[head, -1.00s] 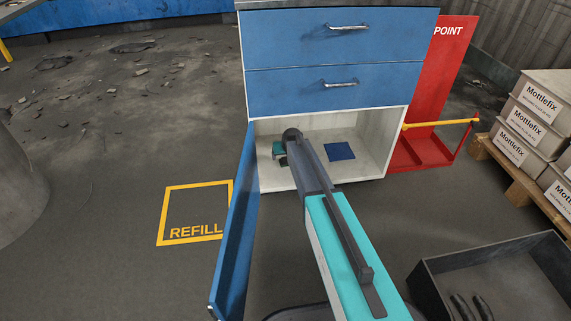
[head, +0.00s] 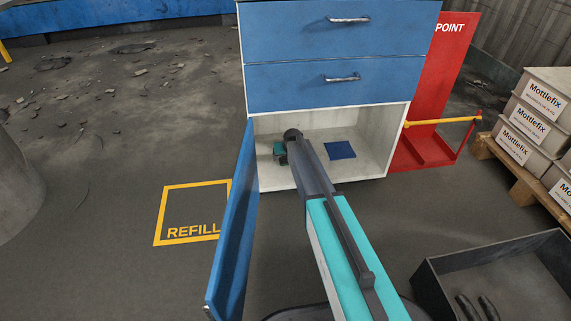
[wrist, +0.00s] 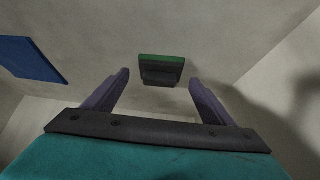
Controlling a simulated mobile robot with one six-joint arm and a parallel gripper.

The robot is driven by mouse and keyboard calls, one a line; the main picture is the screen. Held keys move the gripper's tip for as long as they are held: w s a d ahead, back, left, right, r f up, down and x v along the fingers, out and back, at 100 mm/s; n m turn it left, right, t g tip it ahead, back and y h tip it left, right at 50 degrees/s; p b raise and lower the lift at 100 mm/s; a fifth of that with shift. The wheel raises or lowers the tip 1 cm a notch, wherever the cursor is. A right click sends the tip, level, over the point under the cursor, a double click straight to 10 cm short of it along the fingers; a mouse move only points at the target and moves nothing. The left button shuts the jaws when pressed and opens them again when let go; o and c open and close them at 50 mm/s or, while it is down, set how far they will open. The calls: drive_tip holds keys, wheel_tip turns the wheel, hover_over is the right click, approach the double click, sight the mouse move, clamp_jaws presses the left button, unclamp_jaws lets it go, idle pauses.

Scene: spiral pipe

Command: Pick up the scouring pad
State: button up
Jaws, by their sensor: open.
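A small block with a green top strip and a dark grey lower part, which looks like the scouring pad (wrist: 162,71), lies on the pale cabinet floor in the wrist view. My gripper (wrist: 160,78) is open, with one purple-grey finger on each side of the pad's line in that view. The pad appears beyond or level with the fingertips; no contact shows. In the head view my gripper (head: 280,151) is inside the lower cabinet compartment, near its left side.
A flat blue square (head: 340,150) lies on the compartment floor right of my arm; it also shows in the wrist view (wrist: 31,59). The open blue door (head: 232,225) stands left of my arm. Drawers (head: 335,85) are above. A dark crate (head: 500,265) is at lower right.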

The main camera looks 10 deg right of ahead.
drive_tip(key=shift+w+f, duration=0.3)
drive_tip(key=shift+f, duration=0.15)
idle(0.3)
drive_tip(key=c, duration=1.1)
